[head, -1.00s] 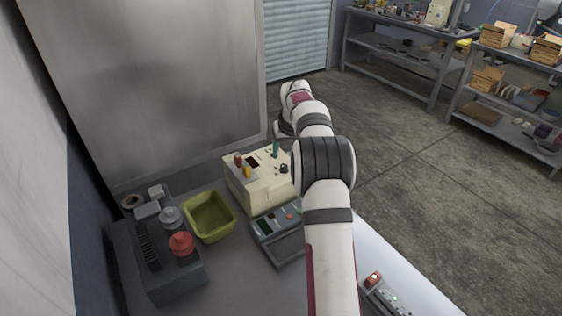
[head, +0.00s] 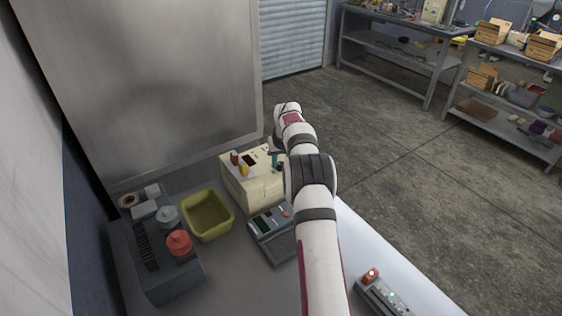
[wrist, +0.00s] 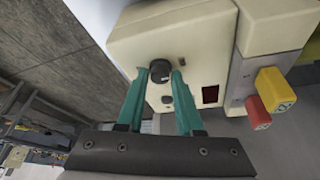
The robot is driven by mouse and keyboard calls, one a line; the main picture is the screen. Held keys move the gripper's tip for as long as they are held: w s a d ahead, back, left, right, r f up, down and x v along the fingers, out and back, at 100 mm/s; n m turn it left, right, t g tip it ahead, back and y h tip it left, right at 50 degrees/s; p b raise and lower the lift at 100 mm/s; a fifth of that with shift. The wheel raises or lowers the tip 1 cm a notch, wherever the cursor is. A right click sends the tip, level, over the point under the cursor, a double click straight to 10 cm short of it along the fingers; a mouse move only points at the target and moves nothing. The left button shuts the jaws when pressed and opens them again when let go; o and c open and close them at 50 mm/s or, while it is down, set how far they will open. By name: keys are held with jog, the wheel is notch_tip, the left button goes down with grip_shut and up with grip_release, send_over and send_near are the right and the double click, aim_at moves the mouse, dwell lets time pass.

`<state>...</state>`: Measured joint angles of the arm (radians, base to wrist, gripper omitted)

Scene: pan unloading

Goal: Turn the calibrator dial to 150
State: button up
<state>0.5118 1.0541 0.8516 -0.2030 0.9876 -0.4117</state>
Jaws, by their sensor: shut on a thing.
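The black dial (wrist: 159,71) sits on the face of the cream box (wrist: 125,42), which I take to be the calibrator. My gripper (wrist: 159,78) has two teal fingers, one on each side of the dial, and is shut on it. I cannot read a value on the dial or on the box's dark red display (wrist: 210,95). In the head view the cream box (head: 262,193) stands on the bench with my gripper over its right part, and the dial is hidden there.
On the bench are an olive bin (head: 208,232), a grey device (head: 262,222), a grey unit with a red knob (head: 178,242) and a small control strip (head: 385,298).

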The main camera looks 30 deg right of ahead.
grip_shut()
jog(key=m+h, duration=0.1)
jog(key=m, duration=0.2)
jog(key=shift+w+a+m+g, duration=0.1)
jog(key=shift+m+g, duration=0.2)
jog(key=shift+g, duration=0.1)
jog(key=m, duration=0.2)
jog(key=m+g+h, duration=0.1)
jog(key=m, duration=0.2)
jog(key=shift+w+g, duration=0.1)
jog(key=shift+g, duration=0.2)
jog(key=shift+m+h, duration=0.3)
jog(key=shift+m, duration=0.2)
jog(key=o, duration=0.9)
grip_release()
jog(key=shift+o, duration=0.2)
